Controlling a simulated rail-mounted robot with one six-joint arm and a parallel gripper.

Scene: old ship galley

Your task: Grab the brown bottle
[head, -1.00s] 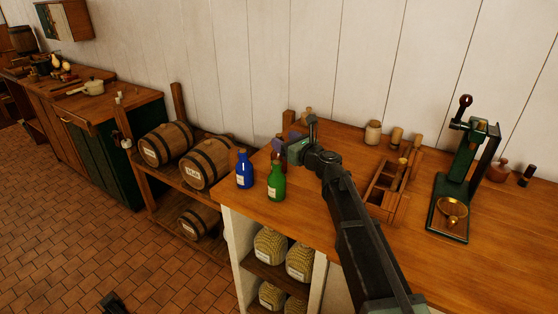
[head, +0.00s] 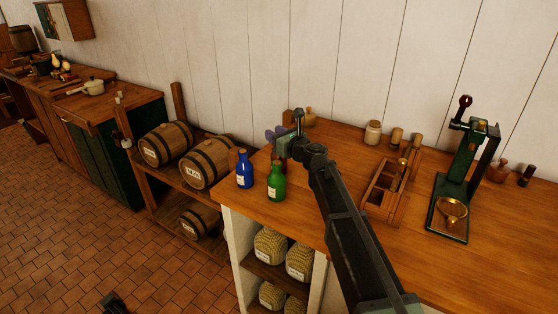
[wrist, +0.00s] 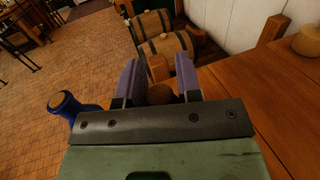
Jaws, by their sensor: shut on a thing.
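My gripper (head: 276,134) is at the back left of the wooden counter, behind the blue and green bottles. In the wrist view its two purple fingers (wrist: 158,80) are shut on the brown bottle (wrist: 160,94), which shows only as a rounded brown top between them. The rest of the bottle is hidden by the gripper body. In the head view the bottle is mostly hidden by the gripper, so its height above the counter is hard to tell.
A blue bottle (head: 244,171) and a green bottle (head: 276,182) stand at the counter's left end. A wooden caddy (head: 383,197), jars (head: 373,132) and a green press (head: 463,180) stand to the right. Barrels (head: 206,163) lie on a rack left of the counter.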

